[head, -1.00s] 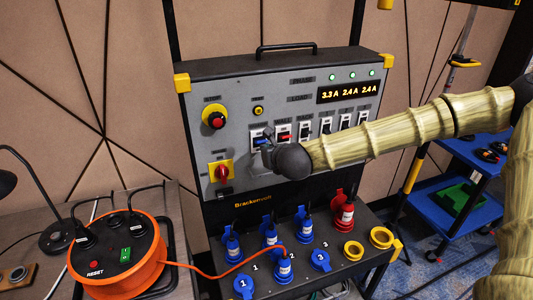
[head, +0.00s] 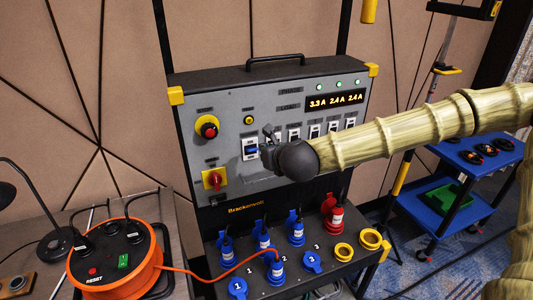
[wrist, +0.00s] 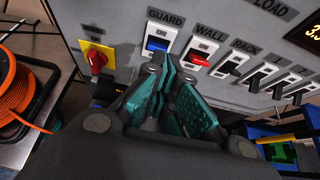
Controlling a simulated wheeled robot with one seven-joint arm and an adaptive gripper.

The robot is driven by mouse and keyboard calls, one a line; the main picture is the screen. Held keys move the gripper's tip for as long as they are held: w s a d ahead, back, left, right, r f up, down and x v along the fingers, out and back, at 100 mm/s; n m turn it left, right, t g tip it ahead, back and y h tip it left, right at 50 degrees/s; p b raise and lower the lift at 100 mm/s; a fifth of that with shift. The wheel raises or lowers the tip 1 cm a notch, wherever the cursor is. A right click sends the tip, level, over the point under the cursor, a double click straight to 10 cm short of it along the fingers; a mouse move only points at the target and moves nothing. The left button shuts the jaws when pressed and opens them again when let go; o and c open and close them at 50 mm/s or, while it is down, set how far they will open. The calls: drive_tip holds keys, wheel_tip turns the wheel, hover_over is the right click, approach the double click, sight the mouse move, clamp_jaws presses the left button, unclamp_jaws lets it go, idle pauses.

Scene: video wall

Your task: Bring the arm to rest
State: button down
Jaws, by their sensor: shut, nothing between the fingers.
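My gripper (wrist: 172,88) is shut and empty, with its teal-padded fingers together in the wrist view. It is in front of the grey power panel (wrist: 140,20), just below the row of breakers. In the head view my gripper (head: 268,138) is at the end of my bamboo-like arm, which reaches in from the right. The blue GUARD switch (wrist: 158,42) is just beyond the fingertips, and the red WALL switch (wrist: 199,60) is to its right. I cannot tell whether the fingers touch the panel.
A red rotary switch (head: 214,180) and a red stop button (head: 208,128) are on the panel's left. Blue and red plugs (head: 334,217) stand on the shelf below. An orange cable reel (head: 145,270) is at left, a blue cart (head: 440,195) at right.

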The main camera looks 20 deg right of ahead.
drive_tip(key=shift+w+a+f, duration=0.1)
drive_tip(key=s+a+f+n+g, duration=0.2)
drive_tip(key=s+f+n, duration=0.4)
drive_tip(key=f, duration=0.4)
drive_tip(key=s+a+f+n+g+y, duration=0.15)
drive_tip(key=s+f+n, duration=0.4)
drive_tip(key=f, duration=0.55)
drive_tip(key=s+a+f+n+g, duration=0.3)
drive_tip(key=s+f+n, duration=0.25)
drive_tip(key=f, duration=0.45)
drive_tip(key=s+d+f+n+g+h, duration=0.1)
drive_tip(key=s+d+f+n+g, duration=0.1)
drive_tip(key=s+f+n, duration=0.3)
drive_tip(key=s+d+f+n+g+b, duration=0.1)
drive_tip(key=s+d+f+n, duration=0.4)
drive_tip(key=s, duration=0.7)
drive_tip(key=s+d+f+n+g+h, duration=0.1)
drive_tip(key=s+d+f+n+g, duration=0.2)
drive_tip(key=s+f+n, duration=0.2)
drive_tip(key=s+n, duration=0.2)
drive_tip(key=s, duration=0.1)
drive_tip(key=shift+s+d+h+b, duration=0.3)
drive_tip(key=shift+h+b, duration=0.05)
